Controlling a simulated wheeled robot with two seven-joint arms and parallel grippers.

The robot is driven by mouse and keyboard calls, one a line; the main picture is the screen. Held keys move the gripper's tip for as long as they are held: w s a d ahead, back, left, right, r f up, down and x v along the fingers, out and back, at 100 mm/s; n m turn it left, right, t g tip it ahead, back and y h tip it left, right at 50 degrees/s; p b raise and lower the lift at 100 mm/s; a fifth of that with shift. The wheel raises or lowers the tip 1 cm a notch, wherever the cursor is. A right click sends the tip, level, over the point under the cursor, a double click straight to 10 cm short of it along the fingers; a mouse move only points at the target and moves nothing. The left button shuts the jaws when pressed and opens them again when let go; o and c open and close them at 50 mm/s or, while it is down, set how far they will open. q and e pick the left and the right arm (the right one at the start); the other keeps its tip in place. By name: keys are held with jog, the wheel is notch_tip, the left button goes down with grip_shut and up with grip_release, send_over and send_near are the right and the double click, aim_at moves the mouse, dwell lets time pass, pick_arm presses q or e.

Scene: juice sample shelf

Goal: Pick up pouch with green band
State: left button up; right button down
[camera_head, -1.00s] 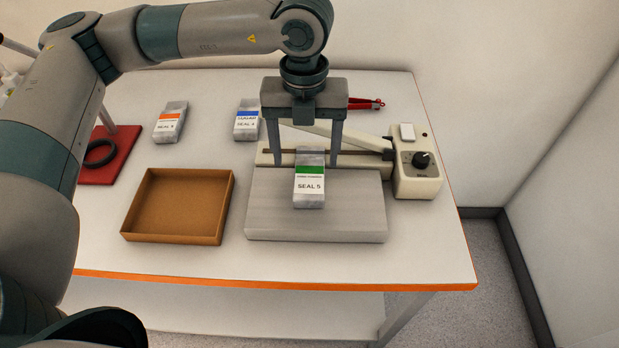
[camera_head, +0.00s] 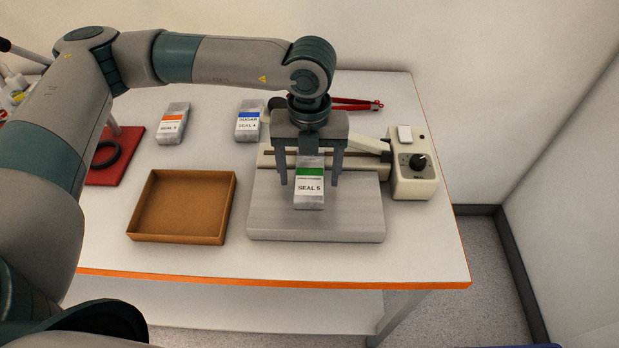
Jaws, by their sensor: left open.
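The pouch with the green band (camera_head: 309,188) lies on the grey plate of the sealer, its label reading "SEAL 5". My left gripper (camera_head: 310,182) is open above it, pointing down. One finger shows on each side of the pouch, with a gap to both sides. The pouch's far end is hidden behind the gripper. I cannot tell how far the fingertips are above the plate. My right gripper is not in view.
The sealer (camera_head: 414,180) has its knob box at right and its grey plate (camera_head: 345,222) in front. An open brown tray (camera_head: 181,238) stands left of it. Pouches with an orange band (camera_head: 173,124) and a blue band (camera_head: 249,121) lie behind. A red stand base (camera_head: 112,172) is at left.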

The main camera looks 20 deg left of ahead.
pick_arm(q)
jog(key=shift+f, duration=0.15)
dwell(0.3)
jog(key=c, duration=1.3)
